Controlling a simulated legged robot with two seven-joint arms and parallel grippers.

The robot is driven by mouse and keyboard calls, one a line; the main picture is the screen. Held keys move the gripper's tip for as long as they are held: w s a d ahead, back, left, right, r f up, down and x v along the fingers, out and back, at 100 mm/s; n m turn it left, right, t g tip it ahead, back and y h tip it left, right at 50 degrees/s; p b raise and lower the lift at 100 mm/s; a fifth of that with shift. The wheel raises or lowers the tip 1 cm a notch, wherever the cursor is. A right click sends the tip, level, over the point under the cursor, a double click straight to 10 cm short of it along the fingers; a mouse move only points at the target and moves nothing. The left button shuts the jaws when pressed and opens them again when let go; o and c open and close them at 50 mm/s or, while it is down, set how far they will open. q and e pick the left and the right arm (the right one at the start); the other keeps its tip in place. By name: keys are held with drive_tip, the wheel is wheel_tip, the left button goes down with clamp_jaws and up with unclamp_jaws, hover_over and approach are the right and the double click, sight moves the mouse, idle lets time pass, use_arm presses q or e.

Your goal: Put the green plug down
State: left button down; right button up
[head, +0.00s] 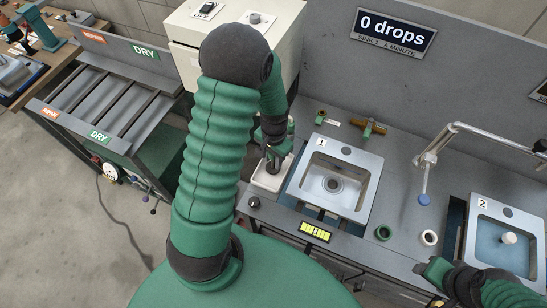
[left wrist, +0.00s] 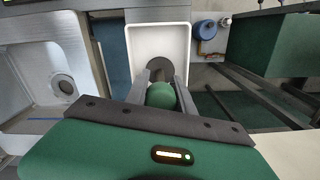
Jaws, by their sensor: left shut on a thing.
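My left gripper (head: 274,155) is over the white tray (head: 257,183) just left of sink 1 (head: 345,170). In the left wrist view its two grey fingers are shut on the round green plug (left wrist: 161,95). A dark round shape (left wrist: 160,67) shows beyond the plug, inside the white tray (left wrist: 187,42); I cannot tell whether it is part of the plug or whether it touches the tray floor. In the head view the plug is mostly hidden by the gripper. My right gripper (head: 433,271) is low at the counter's front edge, its jaws unclear.
Sink 1 has an open drain. A green ring (head: 383,232) and a white ring (head: 429,238) lie on the counter between the sinks. Sink 2 (head: 483,204) holds water and a white plug (head: 508,238). A swing spout (head: 428,158) stands between them. A slatted rack (head: 120,104) is at left.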

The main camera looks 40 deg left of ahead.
use_arm(q)
drive_tip(key=c, duration=1.1)
unclamp_jaws()
drive_tip(key=shift+d, duration=0.1)
wheel_tip(320, 180, up, 12)
drive_tip(key=shift+f, duration=0.1)
drive_tip(key=shift+s+d+f+m+t, duration=0.1)
drive_tip(key=shift+s+d+t, duration=0.5)
drive_tip(key=shift+d, duration=1.5)
drive_tip(key=shift+s+d+r+m+t, duration=0.1)
drive_tip(key=shift+s+d+t, duration=0.5)
drive_tip(key=shift+d, duration=1.45)
drive_tip(key=shift+s+d+f+m+t, duration=0.15)
drive_tip(key=shift+s+d, duration=0.75)
drive_tip(key=shift+d, duration=1.2)
